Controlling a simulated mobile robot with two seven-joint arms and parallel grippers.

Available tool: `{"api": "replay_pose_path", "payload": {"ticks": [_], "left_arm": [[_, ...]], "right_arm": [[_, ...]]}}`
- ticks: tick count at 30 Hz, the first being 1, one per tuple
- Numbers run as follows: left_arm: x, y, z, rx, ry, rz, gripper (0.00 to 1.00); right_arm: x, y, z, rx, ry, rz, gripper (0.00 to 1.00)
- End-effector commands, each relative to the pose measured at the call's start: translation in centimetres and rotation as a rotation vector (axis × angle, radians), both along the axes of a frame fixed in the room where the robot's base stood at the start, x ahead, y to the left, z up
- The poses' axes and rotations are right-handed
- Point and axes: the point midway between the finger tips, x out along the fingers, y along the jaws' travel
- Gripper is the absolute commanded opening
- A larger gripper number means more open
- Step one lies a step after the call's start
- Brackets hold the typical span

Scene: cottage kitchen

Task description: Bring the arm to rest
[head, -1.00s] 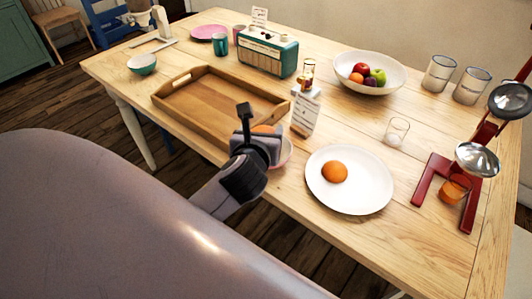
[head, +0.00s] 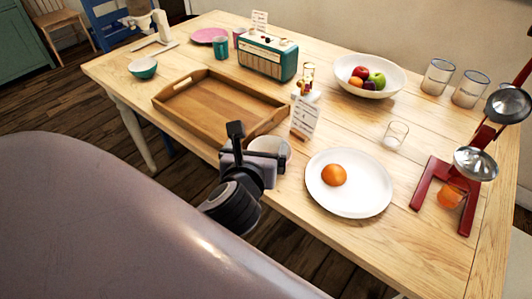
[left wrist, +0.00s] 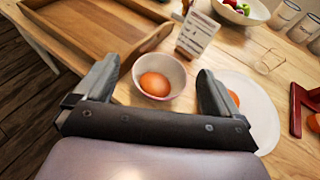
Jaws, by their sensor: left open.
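My left gripper (head: 240,150) is in front of the table's near edge, beside the wooden tray, with its arm low in the head view. In the left wrist view its two fingers (left wrist: 155,92) are apart with nothing held between them. Beyond the fingers a small white bowl (left wrist: 174,66) holds an orange-brown round thing (left wrist: 155,84). In the head view the gripper partly hides this bowl (head: 270,146). My right gripper is not in view.
The wooden table (head: 300,205) bears a wooden tray (head: 185,86), a white plate (head: 350,200) with an orange (head: 334,175), a card (head: 304,118), a fruit bowl (head: 368,88), a teal radio (head: 268,55) and a red juicer (head: 424,183). Floor shows before the table.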

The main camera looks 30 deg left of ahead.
Motion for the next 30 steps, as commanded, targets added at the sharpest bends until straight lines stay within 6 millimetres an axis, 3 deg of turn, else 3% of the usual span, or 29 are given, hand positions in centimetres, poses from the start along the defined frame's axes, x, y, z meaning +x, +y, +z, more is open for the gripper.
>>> {"api": "replay_pose_path", "payload": {"ticks": [16,20,23,30], "left_arm": [[-0.6,-0.3,0.2,-0.003,0.000,0.002,0.97],[-0.6,-0.6,-0.6,-0.067,-0.008,0.003,0.97],[-0.7,-1.2,-2.2,-0.211,-0.025,0.016,0.97],[-1.9,-3.5,-7.9,-0.776,-0.074,0.129,0.97]], "right_arm": [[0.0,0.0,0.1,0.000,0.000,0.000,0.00],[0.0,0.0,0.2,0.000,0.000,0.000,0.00],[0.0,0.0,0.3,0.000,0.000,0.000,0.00],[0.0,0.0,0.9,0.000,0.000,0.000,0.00]]}}
